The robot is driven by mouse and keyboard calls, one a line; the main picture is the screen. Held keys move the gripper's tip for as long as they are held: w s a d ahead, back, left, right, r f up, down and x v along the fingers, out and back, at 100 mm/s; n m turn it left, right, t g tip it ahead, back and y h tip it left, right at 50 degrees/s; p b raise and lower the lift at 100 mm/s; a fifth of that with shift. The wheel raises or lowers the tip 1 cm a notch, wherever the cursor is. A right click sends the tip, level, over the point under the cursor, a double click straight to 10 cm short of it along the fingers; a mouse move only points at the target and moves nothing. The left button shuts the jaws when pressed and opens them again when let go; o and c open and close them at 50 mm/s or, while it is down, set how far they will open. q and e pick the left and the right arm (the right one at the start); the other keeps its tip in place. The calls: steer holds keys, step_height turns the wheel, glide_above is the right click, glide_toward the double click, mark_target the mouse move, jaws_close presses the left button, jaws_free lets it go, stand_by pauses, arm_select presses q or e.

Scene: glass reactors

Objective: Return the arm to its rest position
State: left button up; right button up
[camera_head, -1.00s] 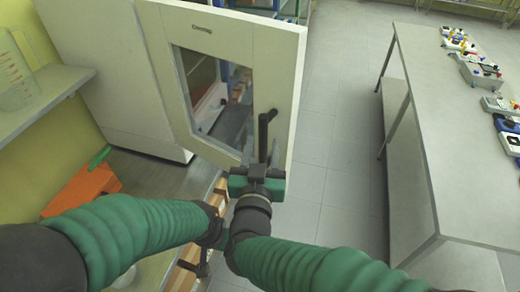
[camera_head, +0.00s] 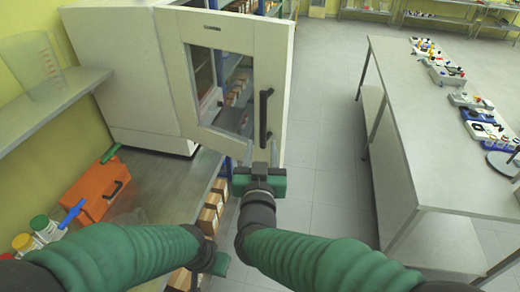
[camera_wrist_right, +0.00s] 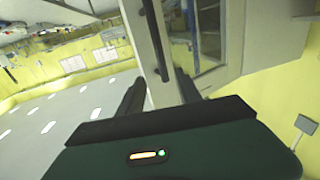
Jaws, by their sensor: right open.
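My right gripper (camera_head: 260,153) is open, with its two fingers pointing up at the lower end of the black door handle (camera_head: 265,118). The handle is on the cream door (camera_head: 230,28) of a white cabinet (camera_head: 120,75), and the door stands open. In the right wrist view, the gripper (camera_wrist_right: 158,84) has its fingers apart, with the handle bar (camera_wrist_right: 154,38) beyond and between them; contact cannot be told. My left arm comes in from the left, and a green end piece, likely my left gripper (camera_head: 219,264), shows low in the middle; its fingers are not clear.
An orange case (camera_head: 93,192) and capped bottles (camera_head: 45,228) stand on the left bench (camera_head: 150,172). A clear beaker (camera_head: 32,68) sits on the shelf above. Boxes lie under the bench. A long table (camera_head: 440,180) with devices stands right. Free floor (camera_head: 320,130) lies between.

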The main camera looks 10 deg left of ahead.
steer(key=s+d+f+g+b, duration=0.25)
steer(key=d+f+g, duration=0.45)
steer(key=d+f, duration=0.8)
steer(key=s+d+f+m+g+h+b, duration=0.1)
steer(key=s+d+f+m+g+h, duration=0.1)
steer(key=s+d+f+g, duration=0.6)
steer(key=shift+s+d+f+h+b, duration=0.5)
steer(key=shift+s+d+f, duration=2.45)
steer(key=shift+s+d, duration=1.65)
steer(key=shift+s+a, duration=0.2)
steer(key=shift+s, duration=0.3)
steer(key=shift+a, duration=0.15)
steer(key=shift+w+a, duration=0.1)
